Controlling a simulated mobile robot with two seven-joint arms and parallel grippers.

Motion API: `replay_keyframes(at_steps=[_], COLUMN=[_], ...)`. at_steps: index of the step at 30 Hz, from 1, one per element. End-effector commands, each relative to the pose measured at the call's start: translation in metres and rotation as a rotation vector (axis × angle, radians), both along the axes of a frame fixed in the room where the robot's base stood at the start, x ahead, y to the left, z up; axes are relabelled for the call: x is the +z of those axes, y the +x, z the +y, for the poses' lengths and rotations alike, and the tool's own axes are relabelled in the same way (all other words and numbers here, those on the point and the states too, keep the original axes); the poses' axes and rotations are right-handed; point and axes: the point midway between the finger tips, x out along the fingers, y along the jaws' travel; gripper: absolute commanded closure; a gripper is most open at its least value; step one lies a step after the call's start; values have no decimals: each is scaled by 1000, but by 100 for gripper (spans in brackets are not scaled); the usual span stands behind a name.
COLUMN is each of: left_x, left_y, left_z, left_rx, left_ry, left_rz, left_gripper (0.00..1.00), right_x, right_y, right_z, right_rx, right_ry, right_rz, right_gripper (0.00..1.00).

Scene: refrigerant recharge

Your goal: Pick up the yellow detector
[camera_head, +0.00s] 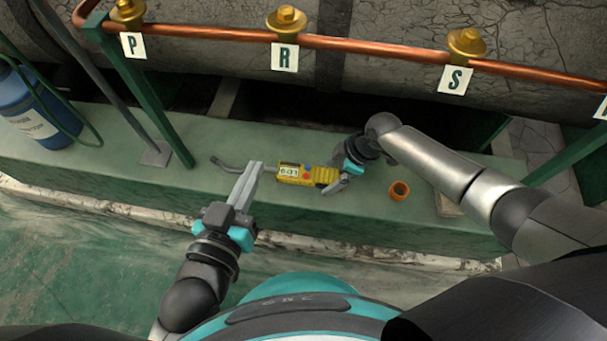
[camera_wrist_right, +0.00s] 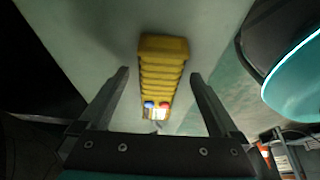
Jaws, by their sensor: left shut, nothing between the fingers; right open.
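The yellow detector (camera_head: 308,174) lies on the green ledge (camera_head: 385,222) in the head view, with a lit display and a red and a blue button. A grey probe reaches left from it. My right gripper (camera_head: 336,184) is open at its right end. In the right wrist view, the detector (camera_wrist_right: 163,75) shows between the two open fingers (camera_wrist_right: 160,78), with its ribbed end nearest the top; I cannot tell whether they touch it. My left gripper (camera_head: 256,166) is shut and empty, just left of the detector, over the probe side.
An orange ring (camera_head: 399,190) sits on the ledge right of my right gripper. A blue cylinder (camera_head: 38,108) stands at the far left. A copper pipe (camera_head: 360,46) with brass valves and letter tags runs above. Green posts (camera_head: 150,100) rise from the ledge.

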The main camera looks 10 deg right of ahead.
Motion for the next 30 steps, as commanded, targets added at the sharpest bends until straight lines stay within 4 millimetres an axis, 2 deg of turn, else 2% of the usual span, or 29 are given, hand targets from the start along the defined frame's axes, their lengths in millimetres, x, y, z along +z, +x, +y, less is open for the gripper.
replay_keyframes(at_steps=[11, 30], left_x=[2, 2], left_y=[-1, -1], left_z=[-2, -1], left_rx=[0, 1], left_ry=[-17, -16], left_rz=[-24, -23], left_gripper=[100, 100], right_x=[-2, -2], right_y=[1, 0], right_z=[1, 1], right_rx=[0, 0], right_ry=[0, 0], right_rz=[0, 0], right_gripper=[3, 74])
